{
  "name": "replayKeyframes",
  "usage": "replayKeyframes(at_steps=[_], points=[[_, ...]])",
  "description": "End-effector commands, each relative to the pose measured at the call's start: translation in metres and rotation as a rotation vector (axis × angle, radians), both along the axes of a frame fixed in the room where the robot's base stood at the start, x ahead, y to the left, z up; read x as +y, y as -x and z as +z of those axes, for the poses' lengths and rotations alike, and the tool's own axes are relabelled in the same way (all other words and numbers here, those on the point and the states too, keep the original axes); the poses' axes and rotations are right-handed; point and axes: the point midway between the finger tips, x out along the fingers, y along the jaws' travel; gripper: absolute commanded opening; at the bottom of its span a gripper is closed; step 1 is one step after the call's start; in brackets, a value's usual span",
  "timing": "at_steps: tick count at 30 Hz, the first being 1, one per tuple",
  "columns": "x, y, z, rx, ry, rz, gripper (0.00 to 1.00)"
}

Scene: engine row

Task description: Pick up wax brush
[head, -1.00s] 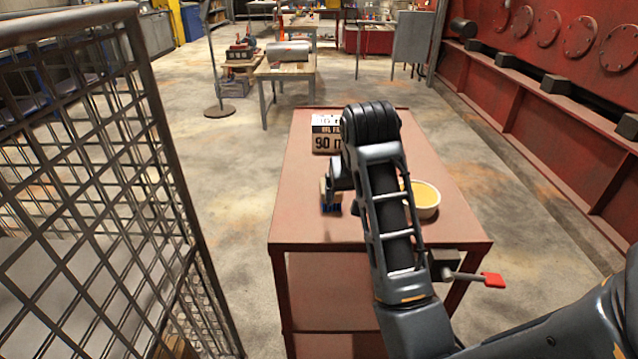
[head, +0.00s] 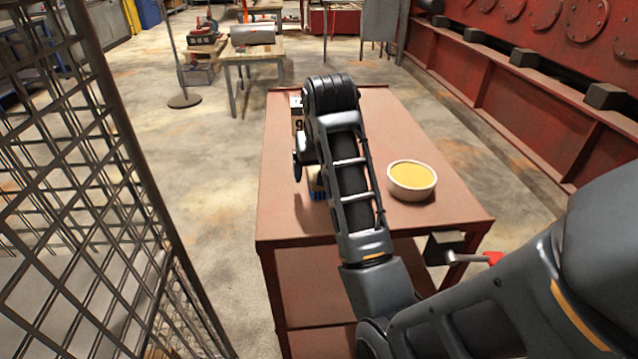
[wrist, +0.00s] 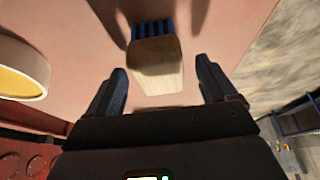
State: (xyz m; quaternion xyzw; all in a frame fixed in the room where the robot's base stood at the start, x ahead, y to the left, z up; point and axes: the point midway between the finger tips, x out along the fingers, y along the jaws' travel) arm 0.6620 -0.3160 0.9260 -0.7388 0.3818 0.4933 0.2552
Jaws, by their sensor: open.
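The wax brush (wrist: 157,62) has a pale wooden handle and dark blue bristles. In the wrist view it lies ahead of my gripper (wrist: 160,88), in line with the gap between the two fingers. The fingers are apart and nothing is held between them.
A white bowl of yellow wax (head: 411,181) stands on the table, right of my arm. A wire mesh cage (head: 100,180) stands at left.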

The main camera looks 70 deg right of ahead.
Motion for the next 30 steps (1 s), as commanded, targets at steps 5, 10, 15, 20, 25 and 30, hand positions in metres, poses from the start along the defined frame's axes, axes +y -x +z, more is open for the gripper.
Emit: replayKeyframes(at_steps=[5, 10, 15, 20, 25, 30], points=[[-0.008, -0.004, -0.022, 0.002, -0.002, 0.0, 0.85], [-0.01, -0.006, -0.028, 0.001, -0.001, 0.0, 0.85], [-0.01, -0.006, -0.028, 0.001, -0.001, 0.0, 0.84], [-0.01, -0.006, -0.028, 0.001, -0.001, 0.0, 0.69], [-0.01, -0.006, -0.028, 0.0, -0.001, -0.001, 0.53], [-0.01, -0.006, -0.028, 0.001, -0.001, 0.0, 0.36]])
